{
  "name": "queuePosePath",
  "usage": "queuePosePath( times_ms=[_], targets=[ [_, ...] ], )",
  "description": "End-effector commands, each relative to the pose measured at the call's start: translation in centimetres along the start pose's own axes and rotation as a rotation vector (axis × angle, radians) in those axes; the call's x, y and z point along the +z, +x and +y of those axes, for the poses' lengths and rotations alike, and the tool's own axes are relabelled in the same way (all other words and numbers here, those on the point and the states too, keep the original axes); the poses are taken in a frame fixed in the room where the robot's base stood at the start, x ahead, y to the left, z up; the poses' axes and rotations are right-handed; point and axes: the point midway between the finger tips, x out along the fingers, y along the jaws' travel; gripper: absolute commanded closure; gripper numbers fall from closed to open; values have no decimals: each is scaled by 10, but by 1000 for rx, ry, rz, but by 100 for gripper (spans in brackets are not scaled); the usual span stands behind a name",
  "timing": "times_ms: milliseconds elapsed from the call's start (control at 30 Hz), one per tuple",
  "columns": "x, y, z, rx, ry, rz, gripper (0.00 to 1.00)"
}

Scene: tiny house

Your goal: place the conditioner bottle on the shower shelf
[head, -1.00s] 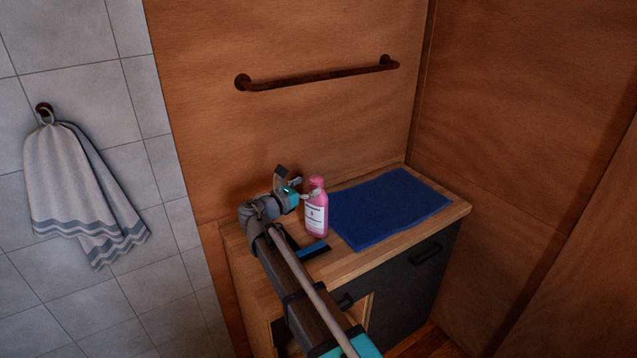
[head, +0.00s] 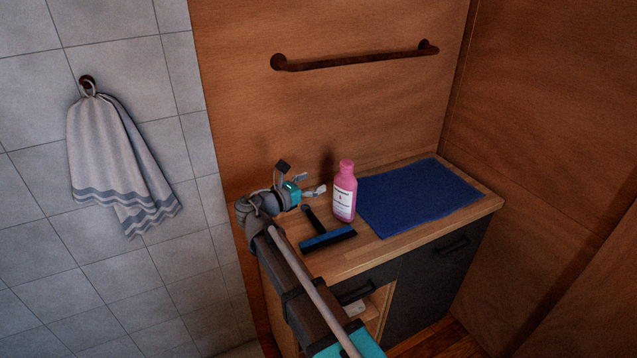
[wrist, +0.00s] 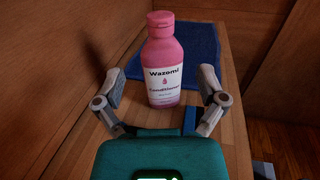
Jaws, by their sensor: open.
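The pink conditioner bottle (head: 345,192) with a white label stands upright on the wooden cabinet top. No shower shelf shows in either view.
A blue mat (head: 415,198) lies on the cabinet top (head: 385,248) right of the bottle. A squeegee (head: 328,238) lies in front of it. A rusty bar (head: 355,57) is on the wall above. A striped towel (head: 115,155) hangs on the tiled wall at left.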

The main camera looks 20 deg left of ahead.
Motion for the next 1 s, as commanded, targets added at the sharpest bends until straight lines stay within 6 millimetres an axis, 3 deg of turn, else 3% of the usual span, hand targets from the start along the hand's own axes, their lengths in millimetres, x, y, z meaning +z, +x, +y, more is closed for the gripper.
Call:
queuePosePath(
  times_ms=[700,867,1000],
  targets=[
    [-1,3,-2,-5,7,7,10],
    [-9,20,-18,-37,55,47,10],
    [-23,48,-46,-100,149,119,10]
  ],
)
